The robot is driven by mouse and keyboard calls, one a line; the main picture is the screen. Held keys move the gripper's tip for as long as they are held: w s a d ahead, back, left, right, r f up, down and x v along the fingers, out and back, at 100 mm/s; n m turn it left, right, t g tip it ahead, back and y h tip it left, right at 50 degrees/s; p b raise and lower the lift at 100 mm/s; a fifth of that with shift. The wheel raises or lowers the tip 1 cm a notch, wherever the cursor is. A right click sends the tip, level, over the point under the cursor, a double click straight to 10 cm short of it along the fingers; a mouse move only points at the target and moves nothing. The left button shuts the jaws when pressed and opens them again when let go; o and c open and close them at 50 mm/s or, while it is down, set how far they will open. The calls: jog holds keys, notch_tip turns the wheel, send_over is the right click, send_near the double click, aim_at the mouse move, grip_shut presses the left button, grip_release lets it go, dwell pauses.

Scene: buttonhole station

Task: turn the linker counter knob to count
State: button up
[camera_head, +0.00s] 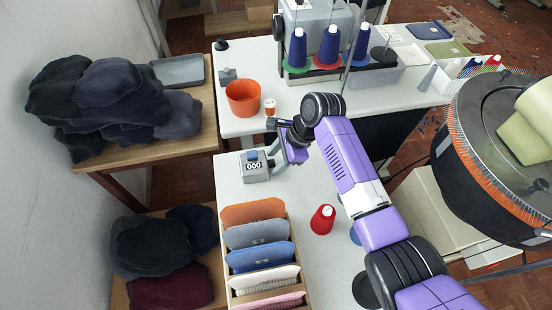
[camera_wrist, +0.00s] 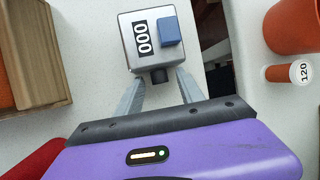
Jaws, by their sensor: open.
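The linker counter (camera_head: 256,174) is a small grey box on the white table, its display reading 000. It also shows in the wrist view (camera_wrist: 135,57), with a blue block (camera_wrist: 169,32) on it. A short dark knob (camera_wrist: 159,76) sticks out of the side facing my gripper. My gripper (camera_wrist: 160,81) is open, with one grey finger on each side of the knob. I cannot tell whether the fingers touch it. In the head view my gripper (camera_head: 274,161) is just right of the counter, and the knob is hard to make out.
An orange pot (camera_head: 243,98) and a small orange-and-white container (camera_head: 270,107) stand behind. A wooden rack (camera_head: 311,270) of folded knits stands in front of the counter, with a red cone (camera_head: 322,220) to its right. A machine with thread cones (camera_head: 330,35) is at the back.

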grip_shut()
jog(key=shift+s+t+p, duration=0.15)
jog(key=shift+t+p, duration=0.15)
jog(key=shift+p, duration=0.2)
jog(key=shift+r+p, duration=0.1)
jog(key=shift+p, duration=0.3)
jog(key=shift+s+t+y+p, duration=0.2)
jog(key=shift+t+y+p, duration=0.1)
jog(key=shift+t+p, duration=0.35)
jog(key=t, duration=0.1)
jog(key=n+t, duration=0.1)
jog(key=shift+s+d+f+t+y, duration=0.1)
jog(key=shift+s+f+t+y, duration=0.05)
jog(key=shift+f+t+y, duration=0.25)
jog(key=shift+t, duration=0.25)
